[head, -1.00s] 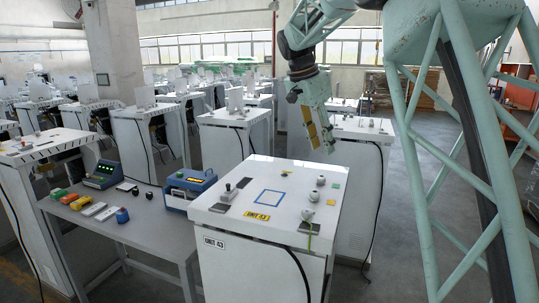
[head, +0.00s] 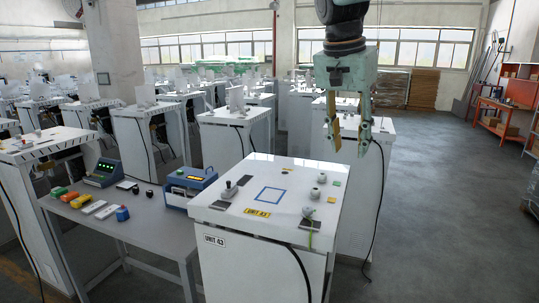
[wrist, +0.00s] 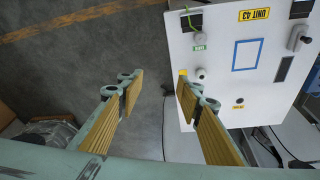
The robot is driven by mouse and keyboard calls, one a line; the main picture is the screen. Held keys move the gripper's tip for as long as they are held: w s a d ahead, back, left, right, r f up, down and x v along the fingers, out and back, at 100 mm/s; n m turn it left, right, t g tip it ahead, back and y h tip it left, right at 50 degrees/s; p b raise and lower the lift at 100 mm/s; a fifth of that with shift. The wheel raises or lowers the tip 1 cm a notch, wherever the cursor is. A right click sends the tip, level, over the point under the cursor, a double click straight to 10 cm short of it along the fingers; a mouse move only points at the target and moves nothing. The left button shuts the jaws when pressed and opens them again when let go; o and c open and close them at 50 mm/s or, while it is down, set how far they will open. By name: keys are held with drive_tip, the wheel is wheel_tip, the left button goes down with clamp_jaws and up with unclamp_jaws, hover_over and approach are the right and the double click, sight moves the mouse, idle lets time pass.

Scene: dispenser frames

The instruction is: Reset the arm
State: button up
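My gripper (head: 349,137) hangs from the top of the head view, fingers pointing down, above and behind the right rear corner of the white unit labelled UNIT 43 (head: 232,263). Its two fingers with yellow pads are apart and nothing is between them. In the wrist view my gripper (wrist: 153,88) is also open and empty, with grey floor between the fingers. The unit's white top (wrist: 213,52) lies to the right there, below the right finger. It carries a blue square outline (head: 270,195), small knobs and a joystick (head: 229,188).
A grey side table (head: 147,215) left of the unit holds a blue device (head: 190,185), a green-display box (head: 103,173) and several small coloured items. More white cabinets (head: 233,140) stand behind. Free floor (head: 440,220) lies to the right.

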drive_tip(key=s+d+f+n+y+b, duration=0.15)
drive_tip(key=s+n, duration=0.25)
drive_tip(key=s, duration=1.8)
drive_tip(key=s+f+n, duration=0.1)
drive_tip(key=s+f, duration=0.2)
drive_tip(key=s, duration=0.3)
drive_tip(key=s+f+n+t, duration=0.1)
drive_tip(key=s+f, duration=0.3)
drive_tip(key=s, duration=0.3)
drive_tip(key=s+a+f+n, duration=0.1)
drive_tip(key=s+f, duration=0.2)
drive_tip(key=s, duration=0.4)
drive_tip(key=shift+s+f+n+t+y+b, duration=0.25)
drive_tip(key=shift+f+n+t+y+b, duration=0.05)
drive_tip(key=shift+f+n+y+b, duration=0.1)
